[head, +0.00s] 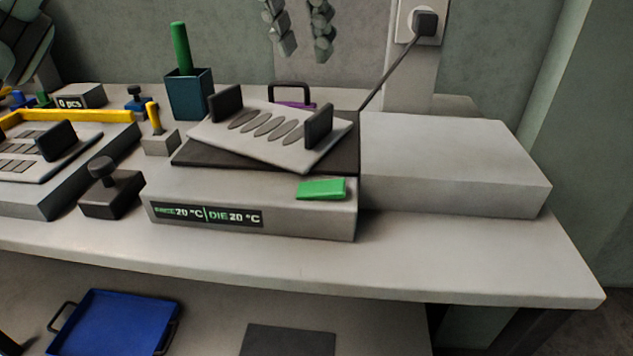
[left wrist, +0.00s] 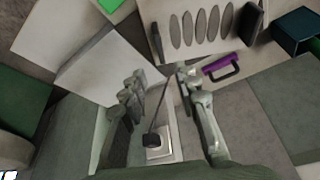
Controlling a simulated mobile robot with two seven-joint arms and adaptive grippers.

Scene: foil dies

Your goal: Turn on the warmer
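The warmer (head: 300,218) is a grey box on the bench with a dark top plate. Its front display reads 20 °C for both base and die. A green switch (head: 321,189) is on its top front right; it also shows at the upper edge of the left wrist view (left wrist: 108,4). A grey die (head: 262,135) with oval slots and two black handles sits skewed on the plate. My left gripper (head: 305,54) hangs at the top of the head view, beyond and above the warmer, fingers apart and empty. The left wrist view shows the same gap (left wrist: 158,78). My right gripper is not seen.
A grey block (head: 450,185) adjoins the warmer's right side. A cord runs behind to a wall plug (head: 425,22). A black-knobbed stamp (head: 108,190) stands left. The front bench strip is clear.

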